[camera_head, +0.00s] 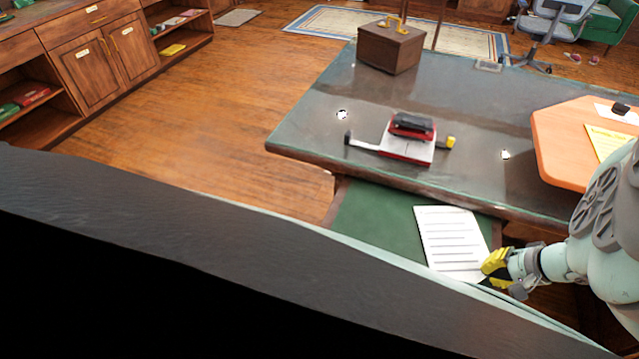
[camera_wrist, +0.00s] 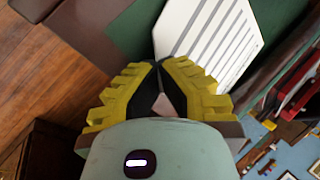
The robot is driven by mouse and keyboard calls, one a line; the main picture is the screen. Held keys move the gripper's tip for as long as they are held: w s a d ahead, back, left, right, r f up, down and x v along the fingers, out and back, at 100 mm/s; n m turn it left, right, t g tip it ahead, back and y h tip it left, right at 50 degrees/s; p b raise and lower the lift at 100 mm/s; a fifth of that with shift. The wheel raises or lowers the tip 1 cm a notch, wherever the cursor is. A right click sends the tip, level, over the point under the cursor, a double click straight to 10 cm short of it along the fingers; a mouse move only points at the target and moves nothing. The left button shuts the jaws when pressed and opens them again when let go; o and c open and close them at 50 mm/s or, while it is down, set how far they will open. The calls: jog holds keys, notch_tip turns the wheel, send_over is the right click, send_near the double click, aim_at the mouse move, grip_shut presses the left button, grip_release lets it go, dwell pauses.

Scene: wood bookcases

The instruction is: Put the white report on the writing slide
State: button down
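The white report (camera_head: 450,238), a sheet with dark printed lines, is over the right part of the writing slide (camera_head: 375,215), a green panel with a brown rim pulled out below the desk top. I cannot tell whether all of it rests flat. My gripper (camera_head: 490,268), with yellow and black fingers, is at the report's near right corner. In the wrist view, the fingertips (camera_wrist: 157,64) come together at the near end of the report (camera_wrist: 205,35), pinching its corner. The green slide (camera_wrist: 133,28) shows beside the report there.
On the dark desk top (camera_head: 300,120) are a red-and-black device on a white base (camera_head: 408,140), a wooden box (camera_head: 390,48) and an orange-brown board with papers (camera_head: 565,140). A dark slab edge (camera_head: 250,260) crosses the foreground. The slide's left part is bare.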

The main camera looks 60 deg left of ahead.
jog(key=shift+s+d, duration=0.1)
jog(key=shift+d, duration=0.05)
jog(key=c, duration=1.7)
grip_release()
jog(key=shift+s+f, duration=0.15)
jog(key=shift+f, duration=0.1)
jog(key=shift+o, duration=1.4)
